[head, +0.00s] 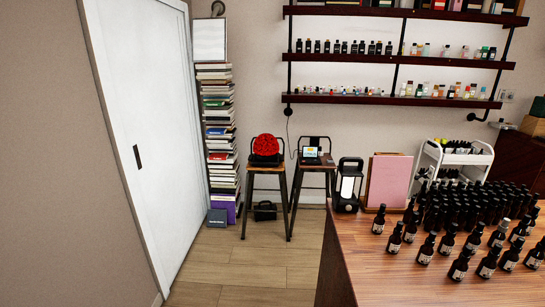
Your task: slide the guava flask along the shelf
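Dark wall shelves (400,58) run along the back wall at upper right. The middle board holds a row of small dark bottles (340,47) and, to their right, small clear and coloured bottles (425,50). The lower board (390,100) holds small coloured items on its left part and pale flasks or bottles (455,91) on its right part. The items are too small for me to tell which, if any, is the guava flask. Neither of my grippers is in view.
A wooden table (400,285) at lower right bears many dark dropper bottles (427,247). Two stools (249,190), a black lantern (348,185), a pink board (388,182) and a white cart (450,160) stand beyond. A book stack (215,130) stands beside the white door (140,90). Floor (250,265) is clear centre-left.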

